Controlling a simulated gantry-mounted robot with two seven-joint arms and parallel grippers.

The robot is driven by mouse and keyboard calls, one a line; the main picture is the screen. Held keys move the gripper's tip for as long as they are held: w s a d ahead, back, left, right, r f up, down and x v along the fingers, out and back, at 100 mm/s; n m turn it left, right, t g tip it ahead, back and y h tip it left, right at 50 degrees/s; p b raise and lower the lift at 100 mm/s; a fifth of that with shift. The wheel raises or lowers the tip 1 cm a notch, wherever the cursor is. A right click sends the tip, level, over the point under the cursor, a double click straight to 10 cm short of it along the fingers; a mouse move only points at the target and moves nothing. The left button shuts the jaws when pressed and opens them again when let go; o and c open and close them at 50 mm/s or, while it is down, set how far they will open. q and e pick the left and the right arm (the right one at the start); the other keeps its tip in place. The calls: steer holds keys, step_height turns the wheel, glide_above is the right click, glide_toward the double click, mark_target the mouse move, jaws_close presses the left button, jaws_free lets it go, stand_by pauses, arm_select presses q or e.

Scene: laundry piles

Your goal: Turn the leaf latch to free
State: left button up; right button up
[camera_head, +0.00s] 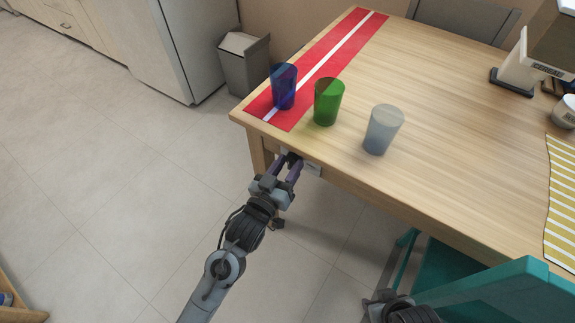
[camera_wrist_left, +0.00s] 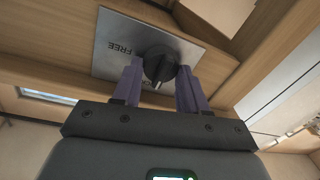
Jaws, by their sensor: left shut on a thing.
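The leaf latch is a black round knob (camera_wrist_left: 160,66) on a silver plate (camera_wrist_left: 125,42) fixed under the table's edge. The plate reads FREE on its left side; another word lower down is partly hidden by the fingers. My left gripper (camera_wrist_left: 158,85) has its purple fingers on both sides of the knob and is shut on it. In the head view my left gripper (camera_head: 292,167) reaches the table's front edge, where a bit of the plate (camera_head: 313,169) shows and the knob is hidden. Part of my right arm (camera_head: 402,308) shows at the bottom; its gripper is out of view.
The wooden table (camera_head: 450,140) holds a blue cup (camera_head: 284,88), a green cup (camera_head: 328,102) and a clear cup (camera_head: 382,130) near the edge. A red runner (camera_head: 330,60) lies at its left end. A teal chair (camera_head: 510,290) stands at front right. A grey bin (camera_head: 245,65) stands behind.

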arm_select(q)
steer(key=m+p, duration=0.6)
steer(key=p, duration=0.2)
steer(key=shift+r+m+h+p, duration=0.1)
steer(key=shift+m+h+p, duration=0.2)
steer(key=shift+m, duration=0.1)
steer(key=shift+m+p, duration=0.35)
steer(key=shift+m, duration=0.15)
steer(key=m+p, duration=0.3)
steer(key=m, duration=0.1)
steer(key=shift+m+h, duration=0.3)
steer(key=shift+m, duration=0.1)
steer(key=m, duration=0.1)
steer(key=m+p, duration=0.1)
steer(key=shift+f+m, duration=0.25)
steer(key=shift+m, duration=0.15)
steer(key=shift+f+m+h+p, duration=0.15)
steer(key=shift+m+h+p, duration=0.25)
steer(key=shift+m+p, duration=0.9)
steer(key=shift+m+b, duration=0.4)
steer(key=shift+m, duration=0.1)
steer(key=o, duration=1.1)
steer(key=shift+c, duration=0.2)
steer(key=shift+s, duration=0.15)
